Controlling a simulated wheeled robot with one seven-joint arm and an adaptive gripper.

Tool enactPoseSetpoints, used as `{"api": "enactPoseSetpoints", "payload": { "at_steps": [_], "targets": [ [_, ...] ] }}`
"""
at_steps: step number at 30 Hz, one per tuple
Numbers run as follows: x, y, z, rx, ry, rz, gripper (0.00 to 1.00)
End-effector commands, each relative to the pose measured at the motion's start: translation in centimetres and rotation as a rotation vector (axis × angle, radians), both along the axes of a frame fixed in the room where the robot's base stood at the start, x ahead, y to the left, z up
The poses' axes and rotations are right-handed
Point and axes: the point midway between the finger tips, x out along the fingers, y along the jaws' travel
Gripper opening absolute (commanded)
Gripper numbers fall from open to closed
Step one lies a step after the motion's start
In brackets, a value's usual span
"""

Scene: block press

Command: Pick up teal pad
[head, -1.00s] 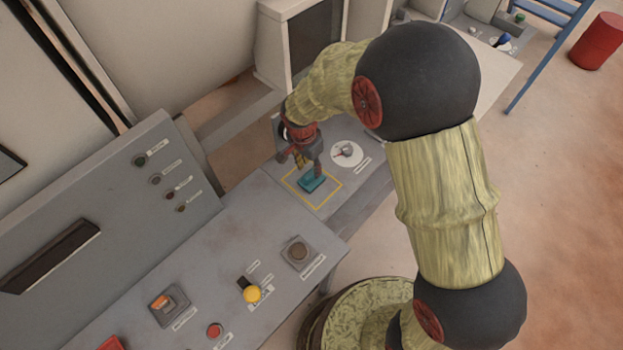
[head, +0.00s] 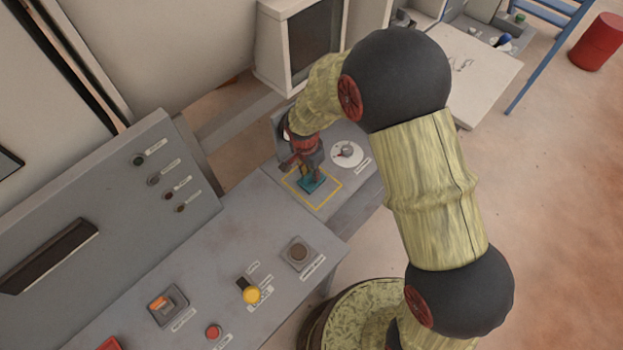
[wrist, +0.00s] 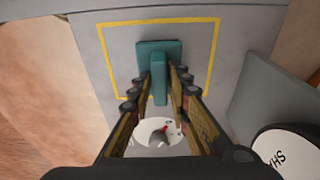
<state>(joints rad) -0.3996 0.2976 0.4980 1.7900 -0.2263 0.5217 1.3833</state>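The teal pad (head: 311,184) lies inside a yellow outlined square on the grey console. In the wrist view, the teal pad (wrist: 158,52) shows a flat plate with a narrow raised grip standing up from it. My gripper (head: 308,172) is right above the pad, pointing down. In the wrist view, my gripper (wrist: 160,82) is open, with its two fingers on either side of the raised grip. Small gaps seem to show between the fingers and the grip. My gripper hides part of the pad in the head view.
A white dial (head: 347,153) sits just right of the yellow outline (head: 324,205). A sloped panel (head: 120,215) rises at the left.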

Motion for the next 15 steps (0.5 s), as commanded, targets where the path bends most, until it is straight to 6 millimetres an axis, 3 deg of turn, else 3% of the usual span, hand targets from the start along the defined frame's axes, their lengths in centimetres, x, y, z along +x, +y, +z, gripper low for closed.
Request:
{"api": "enactPoseSetpoints", "payload": {
  "at_steps": [8, 15],
  "targets": [
    [0.0, 0.0, 0.01, 0.0, 0.0, 0.0, 0.01],
    [0.0, 0.0, 0.01, 0.0, 0.0, 0.0, 0.0]
  ]
}}
